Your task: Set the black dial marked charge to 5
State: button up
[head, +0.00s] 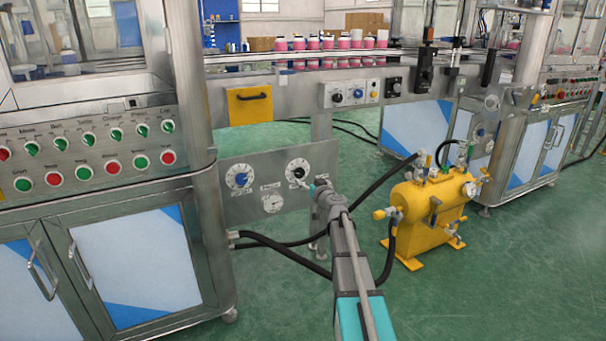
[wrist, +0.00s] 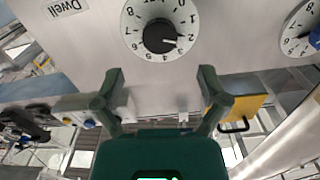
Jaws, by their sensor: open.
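A black dial (wrist: 160,37) sits on a white numbered disc on a grey metal panel. In the wrist view its white mark points near 2, slightly toward 3. It also shows in the head view (head: 299,172). A label reading "Dwell" (wrist: 66,8) lies beside it in the wrist view; I cannot read "charge" near it. My gripper (wrist: 162,75) is open and empty, its two fingers apart, just short of the dial and not touching it. In the head view the gripper (head: 310,186) is in front of the panel, beside the dial's lower right.
A blue dial (head: 239,177) and a small gauge (head: 273,203) share the panel. A yellow box (head: 250,105) is above it. A yellow tank (head: 430,215) with hoses stands to the right. A control panel with several buttons (head: 90,150) is at left. Green floor is clear at front right.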

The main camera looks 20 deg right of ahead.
aim_at(301, 173)
jog(key=w, duration=0.7)
jog(key=shift+w+a, duration=0.1)
jog(key=shift+w, duration=0.1)
jog(key=c, duration=1.1)
jog(key=shift+w+d+r, duration=0.1)
jog(key=shift+d, duration=0.2)
jog(key=shift+a, duration=0.2)
jog(key=shift+c, duration=0.2)
